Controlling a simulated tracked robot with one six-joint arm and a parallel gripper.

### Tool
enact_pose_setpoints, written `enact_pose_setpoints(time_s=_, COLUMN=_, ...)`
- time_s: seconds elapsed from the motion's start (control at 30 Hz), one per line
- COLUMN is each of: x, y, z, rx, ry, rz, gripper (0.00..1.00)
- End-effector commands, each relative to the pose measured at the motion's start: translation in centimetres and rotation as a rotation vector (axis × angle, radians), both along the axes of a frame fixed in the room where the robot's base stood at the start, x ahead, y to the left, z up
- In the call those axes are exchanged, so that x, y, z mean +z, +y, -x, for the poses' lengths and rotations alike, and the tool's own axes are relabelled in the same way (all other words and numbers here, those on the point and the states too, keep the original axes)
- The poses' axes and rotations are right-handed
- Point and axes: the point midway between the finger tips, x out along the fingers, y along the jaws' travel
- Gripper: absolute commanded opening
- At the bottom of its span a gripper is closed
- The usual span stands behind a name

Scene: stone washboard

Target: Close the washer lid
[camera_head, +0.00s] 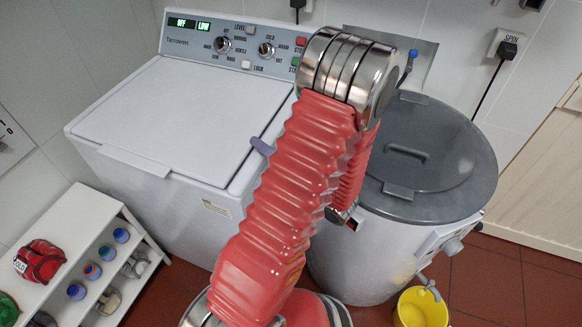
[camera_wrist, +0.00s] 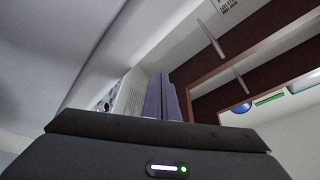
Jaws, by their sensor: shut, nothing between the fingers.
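The white washer (camera_head: 130,215) stands at the back left under its control panel. Its pale lid (camera_head: 185,115) lies flat across the top, with no gap that I can see at its edges. My gripper (camera_head: 262,146) shows only as purple fingertips at the lid's right front edge, mostly behind my red arm. I cannot tell whether they touch the lid. In the wrist view my gripper (camera_wrist: 167,98) has its purple fingers together and empty, close to a pale surface.
A round drum with a grey lid (camera_head: 400,175) stands right of the washer. A yellow bucket (camera_head: 422,310) is on the red tiled floor at the lower right. A white shelf (camera_head: 75,225) with bottles and a red object (camera_head: 40,261) stands at the lower left.

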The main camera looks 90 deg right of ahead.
Motion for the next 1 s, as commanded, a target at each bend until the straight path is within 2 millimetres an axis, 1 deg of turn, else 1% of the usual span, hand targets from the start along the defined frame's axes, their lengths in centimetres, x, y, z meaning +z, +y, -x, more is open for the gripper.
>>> enact_pose_setpoints(time_s=0.1, x=-0.3, y=1.0, z=1.3, rx=-0.004, ry=-0.001, rz=0.000, gripper=0.00)
enact_pose_setpoints(time_s=0.7, x=-1.8, y=5.6, z=6.7, rx=-0.004, ry=0.000, rz=-0.001, gripper=0.00)
enact_pose_setpoints(time_s=0.83, x=-2.1, y=6.5, z=7.7, rx=-0.004, ry=-0.001, rz=0.000, gripper=0.00)
enact_pose_setpoints(time_s=1.0, x=-2.3, y=7.2, z=8.5, rx=-0.003, ry=-0.001, rz=-0.001, gripper=0.00)
